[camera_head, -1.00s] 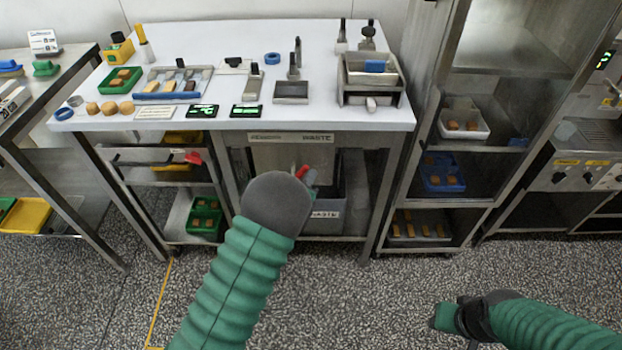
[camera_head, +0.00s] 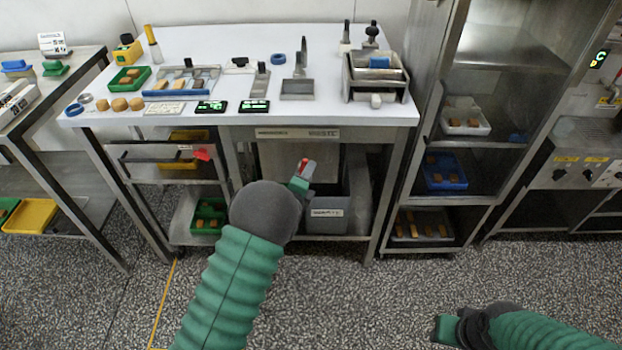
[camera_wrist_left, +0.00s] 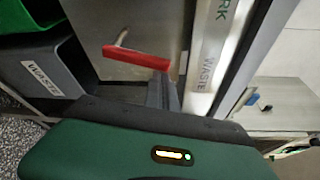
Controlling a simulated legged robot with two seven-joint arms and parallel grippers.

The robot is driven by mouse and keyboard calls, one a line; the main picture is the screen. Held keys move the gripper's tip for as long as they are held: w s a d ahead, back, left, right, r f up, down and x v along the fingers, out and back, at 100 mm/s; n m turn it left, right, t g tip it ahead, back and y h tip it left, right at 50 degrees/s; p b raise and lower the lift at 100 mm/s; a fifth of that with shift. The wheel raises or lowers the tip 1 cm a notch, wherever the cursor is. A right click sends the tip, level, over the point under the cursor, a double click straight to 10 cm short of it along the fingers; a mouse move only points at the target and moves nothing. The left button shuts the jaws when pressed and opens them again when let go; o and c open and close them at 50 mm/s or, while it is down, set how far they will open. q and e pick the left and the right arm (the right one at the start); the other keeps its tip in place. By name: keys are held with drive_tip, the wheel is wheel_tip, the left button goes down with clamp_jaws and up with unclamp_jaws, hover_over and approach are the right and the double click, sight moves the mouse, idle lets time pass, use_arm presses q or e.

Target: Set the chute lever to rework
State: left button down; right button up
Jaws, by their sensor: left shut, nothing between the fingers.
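The chute lever's red handle (camera_head: 304,165) shows under the front edge of the table, below the plate (camera_head: 297,133) with REWORK at left and WASTE at right. In the left wrist view the red handle (camera_wrist_left: 137,57) reaches from a metal pivot arm toward the WASTE end of the plate (camera_wrist_left: 208,62). My left gripper (camera_head: 307,173) is shut and empty, close by the handle. Its fingers (camera_wrist_left: 161,90) show beside the handle's free end; I cannot tell whether they touch. My right gripper (camera_head: 437,325) hangs low at the right, its jaws unclear.
A grey bin (camera_head: 327,213) labelled WASTE stands below the chute panel. Drawers with a red piece (camera_head: 202,154) are left of it, a tall rack (camera_head: 470,200) right. The table top (camera_head: 215,45) carries trays, tools and displays. Floor in front is clear.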

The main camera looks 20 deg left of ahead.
use_arm(q)
drive_tip(key=n, duration=0.1)
drive_tip(key=a+n+b, duration=0.1)
drive_tip(key=a+n+t+b, duration=0.1)
drive_tip(key=shift+s+a, duration=0.25)
drive_tip(key=a+n+t+b, duration=0.1)
drive_tip(key=n, duration=0.1)
drive_tip(key=s+a+n+b, duration=0.1)
drive_tip(key=a+n+b, duration=0.1)
drive_tip(key=n, duration=0.1)
drive_tip(key=shift+a+t, duration=0.3)
drive_tip(key=shift+t, duration=0.1)
drive_tip(key=shift+s+a, duration=0.1)
